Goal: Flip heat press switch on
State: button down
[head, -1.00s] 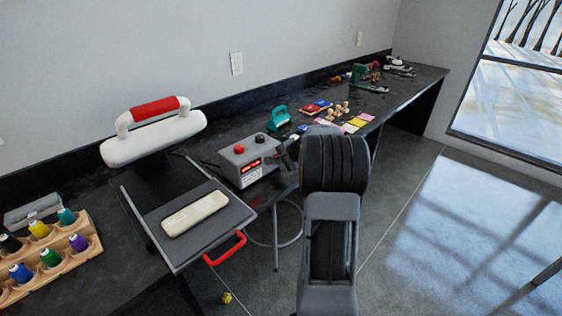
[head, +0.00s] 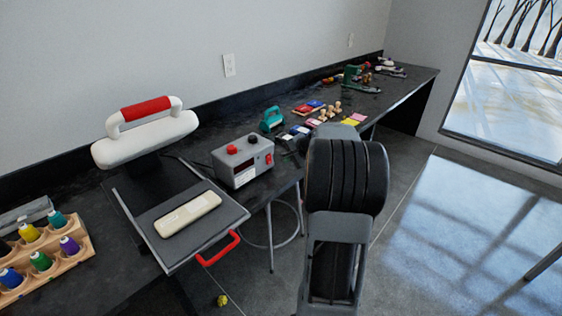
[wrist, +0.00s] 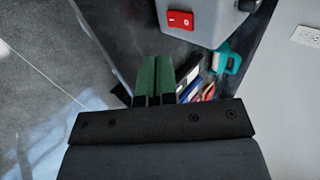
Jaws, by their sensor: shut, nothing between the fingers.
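The heat press has a white upper part with a red handle (head: 146,112) and a grey lower plate with a red front handle (head: 218,249). My gripper (wrist: 155,62) has green fingers, shut and empty, apart from the switch. In the head view my arm hides the gripper.
A cream block (head: 188,214) lies on the press plate. A wooden rack (head: 45,262) of thread spools is at left. A teal tool (head: 272,119) and cards and stamps lie beyond the box. A stool stands under the bench; the floor at right is open.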

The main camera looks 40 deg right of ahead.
jog(key=shift+v, duration=2.95)
jog(key=shift+s+d+f+t+p, duration=0.1)
jog(key=shift+s+f+t+p, duration=0.35)
jog(key=shift+f, duration=0.3)
jog(key=shift+s+f+t+p, duration=0.35)
jog(key=shift+f+t, duration=0.1)
jog(key=shift+f, duration=0.3)
jog(key=shift+w, duration=0.1)
send_near(270, 163)
jog(key=x, duration=0.5)
jog(key=shift+f, duration=0.5)
jog(key=shift+w+f, duration=0.1)
jog(key=shift+w, duration=0.7)
